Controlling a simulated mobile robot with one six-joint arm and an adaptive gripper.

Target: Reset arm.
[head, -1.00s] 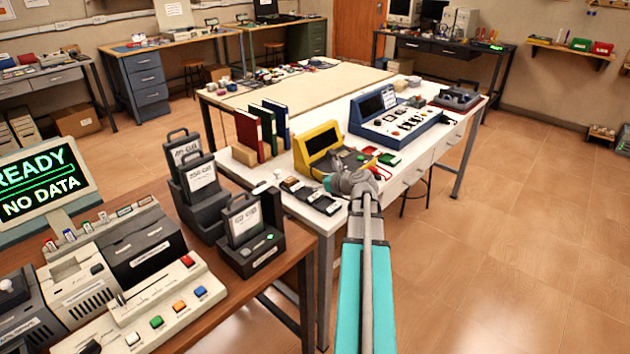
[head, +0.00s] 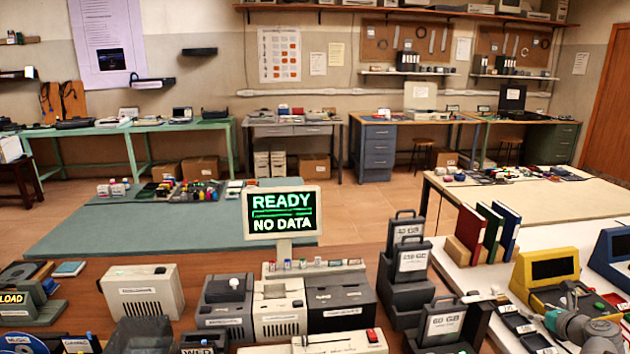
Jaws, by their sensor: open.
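My gripper (head: 572,296) is at the lower right of the head view, small and dark, in front of the yellow device (head: 545,268) with a dark screen. The grey wrist of my arm (head: 590,331) shows behind it at the picture's edge, and the rest of the arm is out of the picture. The gripper is open. I see nothing held in it, though its fingers blend with the device's dark parts. I cannot tell whether it touches the device.
A monitor (head: 283,212) reading "READY NO DATA" stands behind the brown front table's machines. Dark cartridge holders (head: 408,262) stand right of it. Red, green and blue binders (head: 487,233) stand on the white table. Open floor (head: 345,232) lies beyond.

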